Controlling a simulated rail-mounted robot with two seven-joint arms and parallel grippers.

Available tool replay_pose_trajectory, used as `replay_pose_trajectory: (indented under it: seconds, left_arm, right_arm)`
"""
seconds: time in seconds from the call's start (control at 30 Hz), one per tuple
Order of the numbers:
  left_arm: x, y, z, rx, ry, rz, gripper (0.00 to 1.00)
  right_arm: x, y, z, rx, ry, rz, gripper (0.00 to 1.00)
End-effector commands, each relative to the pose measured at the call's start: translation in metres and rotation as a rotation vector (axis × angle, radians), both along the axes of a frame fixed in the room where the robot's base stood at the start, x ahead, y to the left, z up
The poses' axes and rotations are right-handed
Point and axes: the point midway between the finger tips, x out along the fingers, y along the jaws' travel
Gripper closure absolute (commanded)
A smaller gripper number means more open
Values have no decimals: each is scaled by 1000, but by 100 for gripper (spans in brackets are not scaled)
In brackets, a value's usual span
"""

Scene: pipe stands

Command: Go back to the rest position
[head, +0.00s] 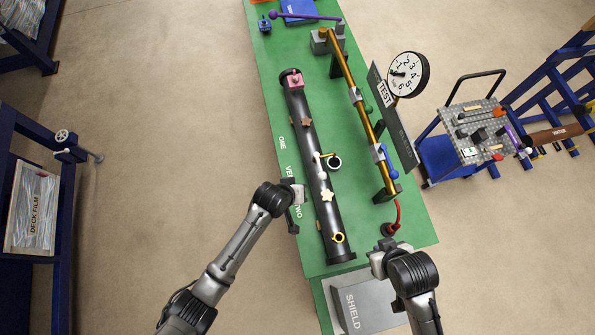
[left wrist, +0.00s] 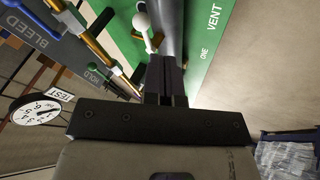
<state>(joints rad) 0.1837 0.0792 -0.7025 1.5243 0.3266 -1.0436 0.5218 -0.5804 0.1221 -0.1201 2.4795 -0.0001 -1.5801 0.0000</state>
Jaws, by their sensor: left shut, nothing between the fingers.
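A white-knobbed lever (left wrist: 142,24) and the dark pipe show beyond the fingertips.
A brass pipe (head: 358,100) runs along the bench's right side, with a TEST dial (head: 408,74) beyond it. A SHIELD box (head: 368,303) stands at the near end. A tool cart (head: 470,132) is right, and a blue rack (head: 62,205) left. Floor between rack and bench is clear.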

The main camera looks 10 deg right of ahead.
Motion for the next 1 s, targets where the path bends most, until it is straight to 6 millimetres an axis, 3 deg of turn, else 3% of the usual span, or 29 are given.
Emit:
replay_pose_trajectory:
  seconds: [0.47,0.67,0.87,1.0]
  left_arm:
    - [0,0,0,5,-7,-13,100]
    - [-9,10,-7,135,-15,-169,100]
    - [5,29,66,274,-168,-316,100]
    - [16,63,127,329,-276,-294,100]
  right_arm:
    - [0,0,0,0,0,0,100]
    - [0,0,0,0,-1,0,100]
    - [0,0,0,1,-1,-1,100]
    - [0,1,1,3,-1,-1,100]
